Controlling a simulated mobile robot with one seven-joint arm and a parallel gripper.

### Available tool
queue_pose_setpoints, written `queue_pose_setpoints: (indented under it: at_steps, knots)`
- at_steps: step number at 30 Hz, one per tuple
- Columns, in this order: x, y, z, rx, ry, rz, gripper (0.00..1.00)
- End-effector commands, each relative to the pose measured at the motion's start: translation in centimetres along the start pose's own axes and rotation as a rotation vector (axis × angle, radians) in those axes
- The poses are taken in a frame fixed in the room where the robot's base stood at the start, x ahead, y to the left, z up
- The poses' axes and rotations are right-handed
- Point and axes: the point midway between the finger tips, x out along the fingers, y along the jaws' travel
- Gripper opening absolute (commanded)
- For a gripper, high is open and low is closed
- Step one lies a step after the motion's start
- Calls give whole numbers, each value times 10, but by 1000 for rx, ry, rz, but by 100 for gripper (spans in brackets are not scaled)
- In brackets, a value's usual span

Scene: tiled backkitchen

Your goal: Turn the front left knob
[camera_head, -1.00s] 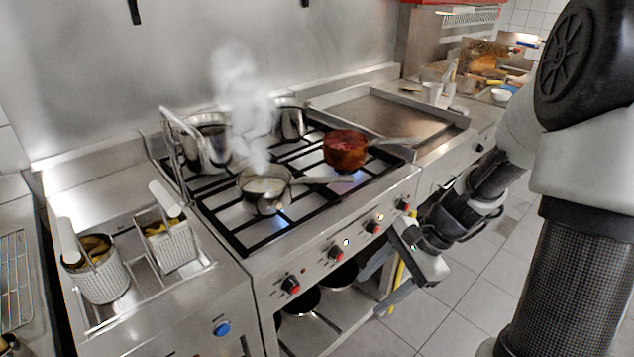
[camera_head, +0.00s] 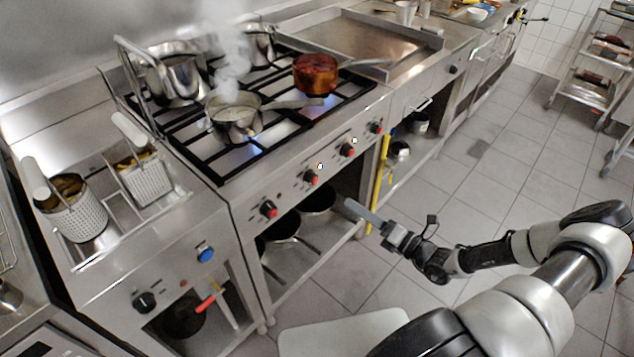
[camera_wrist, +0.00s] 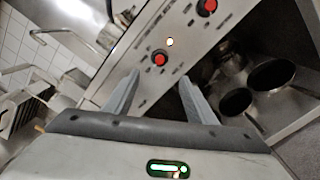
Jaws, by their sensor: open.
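The stove's front panel carries a row of red-and-black knobs in the head view: the leftmost knob (camera_head: 268,209), a second knob (camera_head: 310,177), a third knob (camera_head: 346,149) and the rightmost knob (camera_head: 375,128). My gripper (camera_head: 362,214) is in front of the stove, lower than the panel and apart from the knobs. In the wrist view my gripper (camera_wrist: 160,78) is open and empty. A red knob (camera_wrist: 160,58) shows ahead between its fingertips, and another red knob (camera_wrist: 206,7) lies farther up. I cannot tell which knobs these two are.
A steaming pot (camera_head: 236,113) and a copper pan (camera_head: 316,74) stand on the stove, with blue flames showing. Fryer baskets (camera_head: 78,218) are at the left. Dark pans (camera_head: 318,198) lie on the shelf below. The tiled floor (camera_head: 480,170) at the right is largely clear.

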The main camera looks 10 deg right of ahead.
Motion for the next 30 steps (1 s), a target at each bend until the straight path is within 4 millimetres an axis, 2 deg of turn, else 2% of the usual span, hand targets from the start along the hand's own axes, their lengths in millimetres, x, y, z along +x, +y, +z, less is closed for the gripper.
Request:
queue_pose_setpoints:
  at_steps: [12,18,24,30]
  knots:
    - [92,1,-2,-3,4,4,51]
    - [130,1,-2,-2,5,3,51]
    - [151,1,-2,-4,5,1,51]
    - [156,1,-1,-4,3,1,51]
